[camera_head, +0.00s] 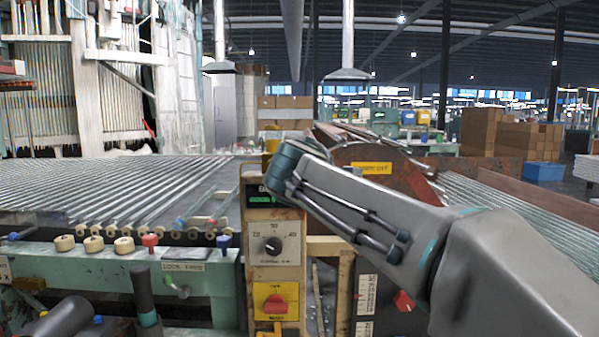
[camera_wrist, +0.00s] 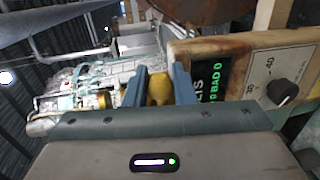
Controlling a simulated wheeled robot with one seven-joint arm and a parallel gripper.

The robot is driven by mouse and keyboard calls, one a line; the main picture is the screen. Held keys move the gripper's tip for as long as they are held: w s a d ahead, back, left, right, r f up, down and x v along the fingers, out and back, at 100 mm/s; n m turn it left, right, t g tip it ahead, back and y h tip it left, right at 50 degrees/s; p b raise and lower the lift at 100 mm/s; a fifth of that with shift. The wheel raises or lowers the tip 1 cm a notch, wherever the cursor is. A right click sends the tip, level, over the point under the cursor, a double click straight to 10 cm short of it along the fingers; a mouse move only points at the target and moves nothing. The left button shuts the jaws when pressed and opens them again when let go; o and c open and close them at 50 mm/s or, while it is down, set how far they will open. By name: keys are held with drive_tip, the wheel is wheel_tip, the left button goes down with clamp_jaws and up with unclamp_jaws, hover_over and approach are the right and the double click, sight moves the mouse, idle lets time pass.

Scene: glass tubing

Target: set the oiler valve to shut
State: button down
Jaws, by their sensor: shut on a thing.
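A yellow knob-like piece (camera_wrist: 159,89), which looks like the oiler valve's handle, sits between the two blue-grey fingers of my gripper (camera_wrist: 159,80) in the wrist view. The fingers are shut on it, one on each side. Its base and lever angle are hidden, so I cannot tell the valve's setting. In the head view, my wrist hides the fingers at the top of the wooden control post (camera_head: 262,222). A bit of yellow (camera_head: 271,147) shows just above my wrist there.
The post carries a green display (camera_head: 262,199), a dial (camera_head: 272,245) and a red switch (camera_head: 275,305). Glass tubes lie on the rack (camera_head: 110,185) at left. Small knobs and levers line its front. A rusty guard (camera_head: 350,155) stands behind my arm.

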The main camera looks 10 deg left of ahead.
drive_tip(key=shift+f, duration=0.15)
drive_tip(key=c, duration=1.2)
unclamp_jaws()
drive_tip(key=shift+c, duration=0.2)
drive_tip(key=shift+s, duration=0.15)
drive_tip(key=shift+s+d+r, duration=0.1)
drive_tip(key=shift+s+r, duration=0.1)
drive_tip(key=shift+s, duration=0.15)
drive_tip(key=v, duration=1.2)
drive_tip(key=shift+s, duration=0.35)
drive_tip(key=shift+d+p, duration=0.1)
drive_tip(key=shift+p, duration=0.2)
